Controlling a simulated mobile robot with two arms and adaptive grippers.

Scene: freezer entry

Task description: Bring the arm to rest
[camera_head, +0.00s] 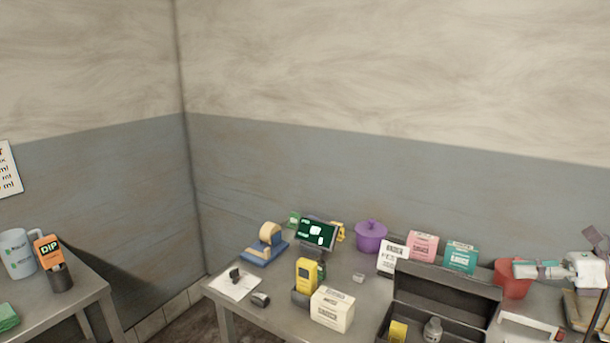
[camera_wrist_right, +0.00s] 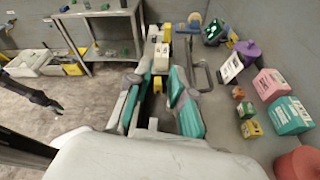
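My right arm comes in from the right edge of the head view. Its right gripper (camera_head: 538,269) points left, above the right part of the table and in front of the red container (camera_head: 513,282). In the right wrist view its two grey and teal fingers (camera_wrist_right: 155,88) stand apart. No object is held between them; a yellow item and a white box show beyond the gap. My left gripper does not show in the head view.
Below the right gripper, the table (camera_head: 245,312) carries an open grey toolbox (camera_head: 447,289), a white box (camera_head: 332,309), a yellow device (camera_head: 307,274), a purple pot (camera_head: 370,236) and several upright boxes. A side table (camera_head: 85,289) stands at the left. Floor shows between them.

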